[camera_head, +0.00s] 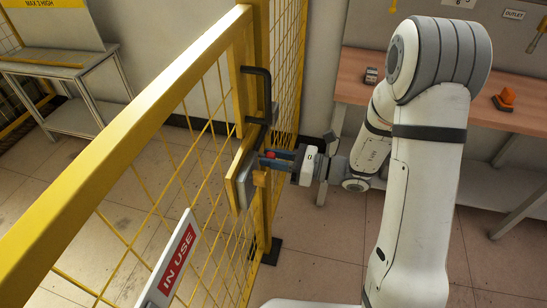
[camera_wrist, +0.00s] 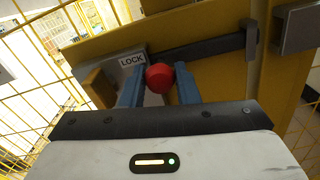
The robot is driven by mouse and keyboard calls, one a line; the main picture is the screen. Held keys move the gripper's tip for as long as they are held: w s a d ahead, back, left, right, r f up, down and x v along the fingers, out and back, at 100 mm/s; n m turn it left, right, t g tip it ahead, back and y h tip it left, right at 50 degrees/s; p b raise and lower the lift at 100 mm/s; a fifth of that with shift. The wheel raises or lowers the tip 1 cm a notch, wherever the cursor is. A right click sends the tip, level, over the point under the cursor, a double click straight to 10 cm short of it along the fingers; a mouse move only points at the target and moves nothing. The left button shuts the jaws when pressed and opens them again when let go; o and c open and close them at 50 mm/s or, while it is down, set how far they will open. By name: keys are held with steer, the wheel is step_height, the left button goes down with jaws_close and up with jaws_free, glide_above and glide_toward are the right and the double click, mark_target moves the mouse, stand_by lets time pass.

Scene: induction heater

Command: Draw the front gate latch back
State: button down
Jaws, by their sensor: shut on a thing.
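The front gate (camera_head: 150,110) is a yellow mesh gate that crosses the left of the head view. A grey latch plate (camera_head: 243,182) is mounted on its yellow edge board. In the wrist view the latch shows as a dark bar (camera_wrist: 215,48) running right from a grey housing labelled LOCK (camera_wrist: 132,61). A red knob (camera_wrist: 159,78) stands out by the housing. My gripper (camera_wrist: 158,88) has its blue fingers shut on the red knob, one finger on each side. In the head view the gripper (camera_head: 275,156) reaches the latch from the right, and the red knob is partly hidden.
A black handle (camera_head: 264,95) sticks out above the latch on the gate. A white IN USE sign (camera_head: 172,264) hangs on the mesh. A wooden bench (camera_head: 480,105) with an orange item (camera_head: 505,99) stands behind my arm. A grey table (camera_head: 65,75) is beyond the gate.

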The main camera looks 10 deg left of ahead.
steer(key=shift+s, duration=0.15)
steer(key=c, duration=1.1)
jaws_free()
steer(key=s+d, duration=0.1)
steer(key=d, duration=0.6)
steer(key=shift+s+d+b, duration=0.15)
steer(key=shift+d+b, duration=0.2)
steer(key=shift+b, duration=0.05)
